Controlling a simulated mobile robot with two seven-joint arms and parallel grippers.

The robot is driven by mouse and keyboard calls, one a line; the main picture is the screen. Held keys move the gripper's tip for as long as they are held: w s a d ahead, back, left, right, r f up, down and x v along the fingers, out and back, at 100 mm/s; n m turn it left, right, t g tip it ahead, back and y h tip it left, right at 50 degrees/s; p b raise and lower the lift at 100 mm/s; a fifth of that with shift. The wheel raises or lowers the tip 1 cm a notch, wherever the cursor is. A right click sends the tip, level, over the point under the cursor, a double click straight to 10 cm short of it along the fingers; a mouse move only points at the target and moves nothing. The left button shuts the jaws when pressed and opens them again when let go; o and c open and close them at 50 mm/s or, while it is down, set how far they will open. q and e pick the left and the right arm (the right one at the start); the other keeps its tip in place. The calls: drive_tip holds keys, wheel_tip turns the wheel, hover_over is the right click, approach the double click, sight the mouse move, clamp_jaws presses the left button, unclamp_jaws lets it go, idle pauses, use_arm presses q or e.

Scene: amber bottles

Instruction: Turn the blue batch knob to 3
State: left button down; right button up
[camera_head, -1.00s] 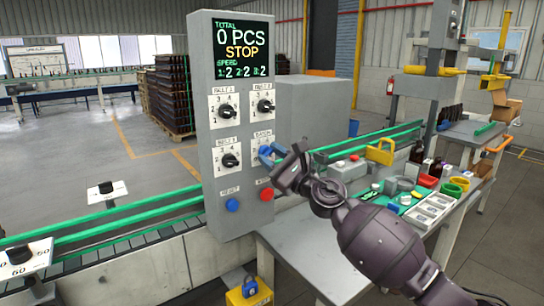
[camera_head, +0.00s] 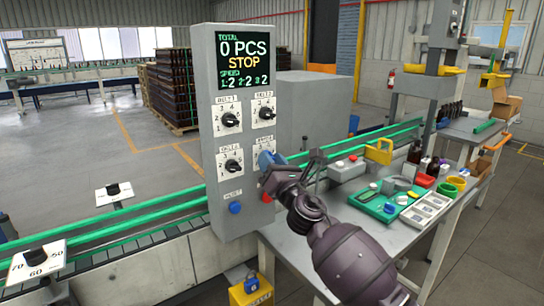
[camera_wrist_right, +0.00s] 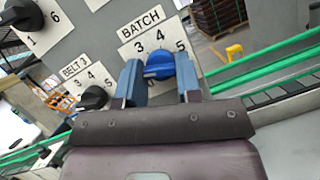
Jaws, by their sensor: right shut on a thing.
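The blue batch knob (camera_wrist_right: 160,66) sits on a white plate marked BATCH (camera_wrist_right: 140,27), with 3, 4 and 5 visible around its upper side. In the wrist view, my right gripper (camera_wrist_right: 160,82) has its blue fingers on either side of the knob and is shut on it. In the head view, the right gripper (camera_head: 268,160) reaches the lower right dial of the grey control panel (camera_head: 218,195) and hides most of the knob. I cannot clearly tell which number the knob points at. My left gripper is not in view.
Three black belt knobs share the panel, including the lower left one (camera_head: 232,166). A blue button (camera_head: 235,208) and a red button (camera_head: 266,196) sit below. The screen (camera_head: 244,60) reads 0 PCS, STOP. Green conveyor rails (camera_head: 130,225) and a cluttered worktable (camera_head: 300,245) flank the panel.

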use_arm(q)
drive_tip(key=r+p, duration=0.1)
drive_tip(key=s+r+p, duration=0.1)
drive_tip(key=p, duration=0.1)
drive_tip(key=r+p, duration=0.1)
drive_tip(key=p, duration=0.1)
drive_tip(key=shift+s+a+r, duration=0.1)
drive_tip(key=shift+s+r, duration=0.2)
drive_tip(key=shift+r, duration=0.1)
use_arm(e)
drive_tip(key=m+h, duration=0.1)
drive_tip(key=m, duration=0.3)
drive_tip(key=m+h, duration=0.2)
drive_tip(key=m, duration=0.1)
drive_tip(key=m+h, duration=0.2)
drive_tip(key=m, duration=0.2)
drive_tip(key=shift+s+a+r+m, duration=0.1)
drive_tip(key=shift+m, duration=0.2)
use_arm(q)
drive_tip(key=shift+p, duration=0.3)
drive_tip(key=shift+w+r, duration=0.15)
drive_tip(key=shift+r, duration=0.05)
use_arm(e)
drive_tip(key=shift+h, duration=0.3)
drive_tip(key=o, duration=0.9)
drive_tip(key=shift+o, duration=0.2)
